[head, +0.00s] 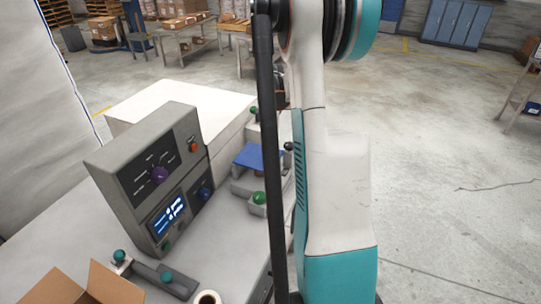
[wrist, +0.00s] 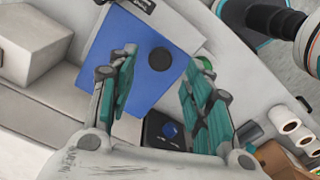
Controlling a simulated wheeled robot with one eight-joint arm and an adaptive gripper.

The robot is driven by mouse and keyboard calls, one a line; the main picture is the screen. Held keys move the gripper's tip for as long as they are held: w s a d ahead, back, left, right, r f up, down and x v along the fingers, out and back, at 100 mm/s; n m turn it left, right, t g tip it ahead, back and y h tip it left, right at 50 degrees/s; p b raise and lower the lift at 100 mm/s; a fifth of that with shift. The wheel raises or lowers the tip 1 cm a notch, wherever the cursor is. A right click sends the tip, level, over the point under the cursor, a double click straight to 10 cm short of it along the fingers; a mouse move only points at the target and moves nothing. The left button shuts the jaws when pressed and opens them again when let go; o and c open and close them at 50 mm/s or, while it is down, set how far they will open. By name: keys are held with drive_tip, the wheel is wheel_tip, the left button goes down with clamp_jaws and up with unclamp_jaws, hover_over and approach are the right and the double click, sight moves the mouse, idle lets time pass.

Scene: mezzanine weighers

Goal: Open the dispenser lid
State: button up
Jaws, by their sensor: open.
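A blue plate (head: 257,156) on a grey fixture, partly behind my arm, shows in the head view. My gripper (wrist: 157,68) is open and empty, its green-padded fingers on either side of the knob in the picture. I cannot tell the distance to the panel. In the head view my gripper is hidden behind my arm.
A grey control box (head: 143,172) with a purple knob and lit display stands on the bench. Green-knobbed fixtures (head: 163,282) and an open cardboard box (head: 98,284) are in front. White rolls (wrist: 290,126) lie at right in the wrist view.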

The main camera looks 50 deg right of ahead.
drive_tip(key=shift+f, duration=2.1)
clamp_jaws()
